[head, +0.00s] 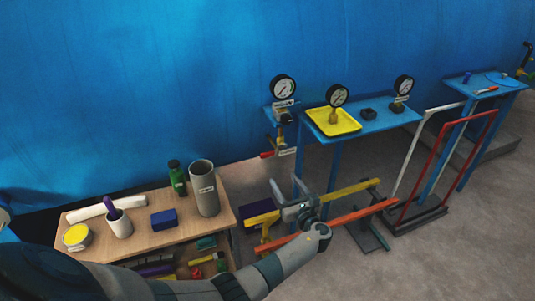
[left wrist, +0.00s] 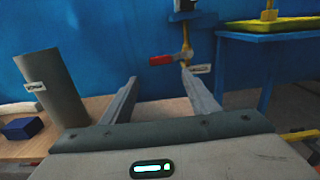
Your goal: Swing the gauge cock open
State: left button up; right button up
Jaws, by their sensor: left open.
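The gauge cock shows below the left-hand pressure gauge (head: 283,87), with a red lever (head: 267,155) pointing left and a white tag (head: 287,152) beside it. In the left wrist view the red lever (left wrist: 160,60) lies roughly level, left of the brass-coloured cock body (left wrist: 185,54). My left gripper (head: 289,190) is open and empty, below and in front of the cock. In the left wrist view its fingertips (left wrist: 159,75) are spread, with the lever appearing just beyond them. I see no contact. The right fingertip partly overlaps the tag. My right gripper is not in view.
A wooden bench (head: 143,238) at left holds a grey cylinder (head: 204,188), a green bottle (head: 177,178) and a blue block (head: 163,219). A blue table (head: 375,125) at right carries a yellow tray (head: 333,122) and gauges. Yellow and orange bars (head: 350,217) lie near my gripper.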

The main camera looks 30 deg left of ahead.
aim_at(269, 154)
jog(key=i+j, duration=0.15)
jog(key=j, duration=0.25)
jog(key=i+j, duration=0.15)
jog(key=j, duration=0.25)
jog(key=i+j, duration=0.15)
jog(key=j, duration=0.2)
